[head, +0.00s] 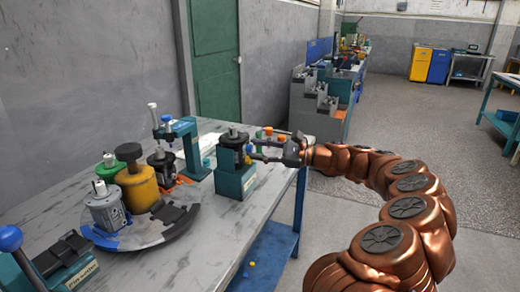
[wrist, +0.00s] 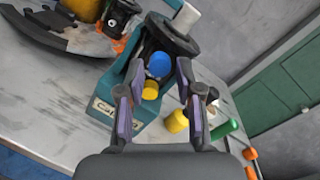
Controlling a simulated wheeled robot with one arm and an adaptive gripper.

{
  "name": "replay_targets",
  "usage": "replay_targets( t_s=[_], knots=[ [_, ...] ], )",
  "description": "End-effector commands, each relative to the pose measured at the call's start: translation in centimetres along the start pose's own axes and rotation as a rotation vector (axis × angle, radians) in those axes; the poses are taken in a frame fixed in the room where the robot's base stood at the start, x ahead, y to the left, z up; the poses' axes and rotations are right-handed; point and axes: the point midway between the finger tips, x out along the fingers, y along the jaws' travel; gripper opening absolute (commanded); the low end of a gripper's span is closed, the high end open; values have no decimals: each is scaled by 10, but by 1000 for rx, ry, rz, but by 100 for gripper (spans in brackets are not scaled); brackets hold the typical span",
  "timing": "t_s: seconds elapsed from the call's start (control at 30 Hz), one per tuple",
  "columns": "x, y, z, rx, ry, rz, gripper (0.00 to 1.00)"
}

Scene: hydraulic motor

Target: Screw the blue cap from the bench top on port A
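A dark motor stands upright in a teal fixture (head: 236,180) near the bench's right edge. The fixture (wrist: 112,108) and motor (wrist: 172,38) also show in the wrist view. The blue cap (wrist: 158,64) appears seated on a port on the motor's side, facing my wrist camera. A yellow cap (wrist: 150,90) is just below it. Port lettering is not readable. My gripper (head: 252,150) reaches in from the right, level with the motor's side. In the wrist view my fingertips (wrist: 159,72) are apart on either side of the blue cap, with gaps visible.
A loose yellow cap (wrist: 177,121), a green piece (wrist: 225,128) and an orange piece (wrist: 249,153) lie on the bench beside the fixture. A teal press (head: 180,130) and a turntable (head: 150,240) carrying several motors stand left. A blue-knobbed fixture (head: 60,262) is front left.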

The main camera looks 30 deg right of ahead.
Motion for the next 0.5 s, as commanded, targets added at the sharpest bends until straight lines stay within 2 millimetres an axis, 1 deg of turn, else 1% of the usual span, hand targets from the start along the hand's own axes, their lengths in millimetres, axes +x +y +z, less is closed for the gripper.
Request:
replay_targets(
  t_s=[0.3,0.5],
  knots=[
    [0,2,-3,-105,0,1,35],
    [0,1,0,-109,1,1,35]
  ],
)
